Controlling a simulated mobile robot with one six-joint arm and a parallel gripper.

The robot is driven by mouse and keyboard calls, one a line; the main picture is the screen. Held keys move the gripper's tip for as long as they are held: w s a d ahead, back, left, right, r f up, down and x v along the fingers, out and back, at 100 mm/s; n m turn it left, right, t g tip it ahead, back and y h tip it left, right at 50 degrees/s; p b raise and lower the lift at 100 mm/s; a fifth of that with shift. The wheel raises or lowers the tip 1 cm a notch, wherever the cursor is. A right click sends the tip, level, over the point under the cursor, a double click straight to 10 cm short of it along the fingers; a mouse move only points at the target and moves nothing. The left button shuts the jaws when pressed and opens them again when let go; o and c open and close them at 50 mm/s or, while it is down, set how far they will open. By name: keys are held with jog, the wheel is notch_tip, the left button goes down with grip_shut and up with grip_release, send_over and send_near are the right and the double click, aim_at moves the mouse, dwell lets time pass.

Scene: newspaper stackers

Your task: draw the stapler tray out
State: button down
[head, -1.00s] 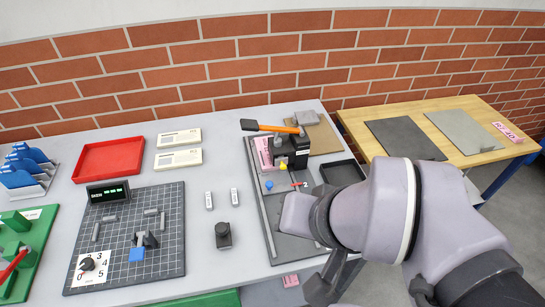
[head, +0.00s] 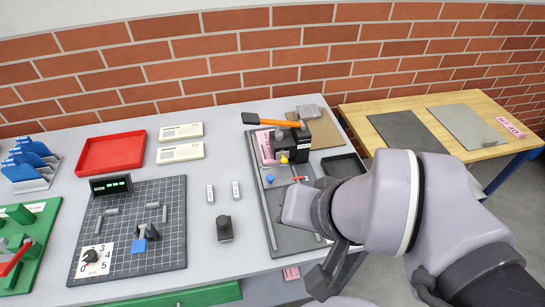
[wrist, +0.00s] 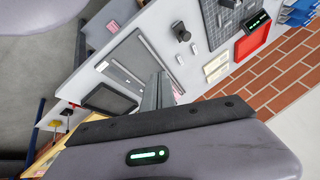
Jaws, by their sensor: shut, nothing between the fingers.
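The stapler is a black block (head: 290,145) with an orange-handled lever (head: 262,122) across its top. It stands at the back of a long dark grey tray-like base (head: 297,238) near the table's right end. A blue knob (head: 270,179), a yellow knob (head: 284,160) and a small red piece sit on or by this base. The base also shows in the wrist view (wrist: 122,62). My gripper (wrist: 158,90) is shut and empty, over the table end near this base in the wrist view. In the head view my arm hides the base's right side.
A shallow black tray (head: 343,166) lies right of the stapler. A black upright piece (head: 224,228) and two small white labelled pieces stand left of the base. A gridded dark board (head: 160,250) and a red tray (head: 112,153) are further left. A wooden table (head: 400,105) stands at right.

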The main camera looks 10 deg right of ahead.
jog(key=c, duration=1.8)
grip_release()
jog(key=shift+w+r, duration=0.1)
jog(key=shift+r, duration=0.1)
jog(key=shift+c, duration=0.2)
jog(key=o, duration=0.6)
jog(key=w+r+n+p, duration=0.1)
jog(key=w, duration=0.1)
jog(key=w+r+n+p, duration=0.1)
jog(key=r+p, duration=0.1)
jog(key=w+r+n+g+p, duration=0.1)
jog(key=w, duration=0.1)
jog(key=shift+w+d+r, duration=0.2)
jog(key=shift+w+r, duration=0.1)
jog(key=shift+r, duration=0.05)
jog(key=n+g+h+p, duration=0.2)
jog(key=n+g+p, duration=0.3)
jog(key=n+p, duration=0.5)
send_over(270, 176)
notch_tip(270, 176, down, 8)
notch_tip(270, 176, down, 18)
jog(key=b, duration=0.4)
jog(key=shift+s+r, duration=0.1)
jog(key=shift+r, duration=0.05)
grip_shut()
